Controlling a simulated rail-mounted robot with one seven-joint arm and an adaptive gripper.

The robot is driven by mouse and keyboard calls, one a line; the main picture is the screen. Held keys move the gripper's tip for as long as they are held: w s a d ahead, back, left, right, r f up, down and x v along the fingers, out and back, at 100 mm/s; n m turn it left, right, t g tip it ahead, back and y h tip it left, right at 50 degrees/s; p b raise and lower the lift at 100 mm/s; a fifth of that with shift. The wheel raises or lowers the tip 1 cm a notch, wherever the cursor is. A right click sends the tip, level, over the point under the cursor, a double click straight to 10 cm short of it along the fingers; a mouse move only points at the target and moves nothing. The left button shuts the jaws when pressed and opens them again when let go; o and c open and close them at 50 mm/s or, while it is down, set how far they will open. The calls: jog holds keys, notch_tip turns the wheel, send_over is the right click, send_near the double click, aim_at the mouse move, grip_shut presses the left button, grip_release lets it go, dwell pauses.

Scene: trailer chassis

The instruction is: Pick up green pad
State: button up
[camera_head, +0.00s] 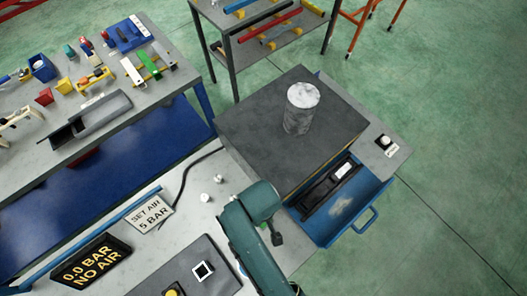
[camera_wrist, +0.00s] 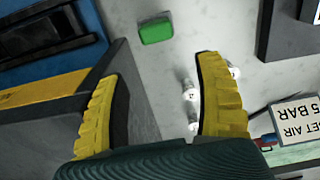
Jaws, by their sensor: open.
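The green pad (camera_wrist: 156,30) is a small rounded block lying on the pale bench top (camera_wrist: 190,20) in the wrist view. It sits at the top, ahead of my gripper (camera_wrist: 160,72) and between the lines of its two yellow fingers. My gripper is open with nothing between the fingers, and the pad is apart from them. In the head view my arm hides most of this spot, so I cannot clearly make out the pad there.
A dark block (camera_head: 255,140) bears a mottled cylinder (camera_head: 299,112). An open blue drawer (camera_head: 345,210) holds a black item. Small white fittings (camera_head: 205,197) stand near the right finger. Signs reading "SET AIR 5 BAR" (camera_head: 150,211) and "NO AIR" (camera_head: 90,262) are on the left.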

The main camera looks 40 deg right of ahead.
notch_tip(320, 180, down, 9)
jog(key=shift+s+r, duration=0.1)
jog(key=shift+r, duration=0.1)
jog(key=f, duration=0.1)
jog(key=s+f, duration=0.1)
jog(key=f, duration=0.2)
jog(key=shift+s+d+f, duration=0.15)
jog(key=shift+d+f, duration=0.1)
jog(key=shift+f, duration=0.35)
jog(key=c, duration=1)
